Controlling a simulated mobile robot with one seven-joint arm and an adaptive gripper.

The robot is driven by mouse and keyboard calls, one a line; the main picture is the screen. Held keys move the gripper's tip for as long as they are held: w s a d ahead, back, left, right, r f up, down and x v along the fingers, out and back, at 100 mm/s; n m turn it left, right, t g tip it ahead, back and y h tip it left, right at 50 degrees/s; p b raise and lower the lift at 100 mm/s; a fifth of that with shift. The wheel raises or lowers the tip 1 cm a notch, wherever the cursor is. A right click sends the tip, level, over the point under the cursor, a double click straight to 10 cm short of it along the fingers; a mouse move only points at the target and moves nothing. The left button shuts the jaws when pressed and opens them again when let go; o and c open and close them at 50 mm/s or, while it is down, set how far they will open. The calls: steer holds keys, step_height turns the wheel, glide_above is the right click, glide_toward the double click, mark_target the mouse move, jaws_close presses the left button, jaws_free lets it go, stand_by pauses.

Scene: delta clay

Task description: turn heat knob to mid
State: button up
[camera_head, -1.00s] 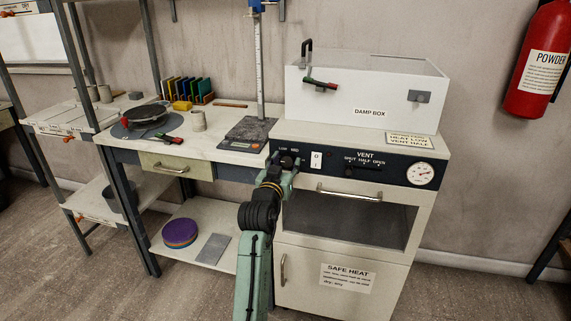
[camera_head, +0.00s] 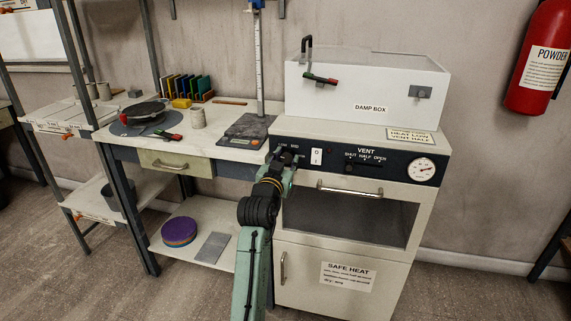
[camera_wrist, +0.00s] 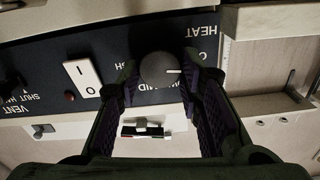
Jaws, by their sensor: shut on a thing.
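The heat knob (camera_wrist: 158,70) is a round dark grey knob with a white pointer mark, on the dark control panel (camera_wrist: 95,62) of the oven (camera_head: 345,231). In the wrist view, which is upside down, the mark points right, toward the LOW side. The MID lettering lies just below the knob there, partly covered. My gripper (camera_wrist: 160,82) is shut on the knob, a finger on each side. In the head view my gripper (camera_head: 284,158) is at the panel's left end and hides most of the knob.
A white power switch (camera_head: 316,156) and the vent slider (camera_head: 363,165) sit right of the knob. A dial gauge (camera_head: 424,169) is at the panel's right end. The oven handle (camera_head: 348,191) juts out below. A scale base (camera_head: 248,131) stands on the bench to the left.

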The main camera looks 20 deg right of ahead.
steer(key=m+b, duration=0.3)
steer(key=shift+f, duration=0.2)
steer(key=m+b, duration=0.3)
steer(key=m, duration=0.1)
steer(key=m+b, duration=0.4)
steer(key=m, duration=0.2)
steer(key=shift+d+f+m, duration=0.1)
steer(key=shift+m, duration=0.2)
steer(key=m+b, duration=0.2)
steer(key=m, duration=0.2)
steer(key=m+b, duration=0.1)
steer(key=m, duration=0.3)
steer(key=shift+s+m, duration=0.1)
steer(key=shift+m, duration=0.3)
steer(key=o, duration=1.2)
steer(key=shift+c, duration=0.2)
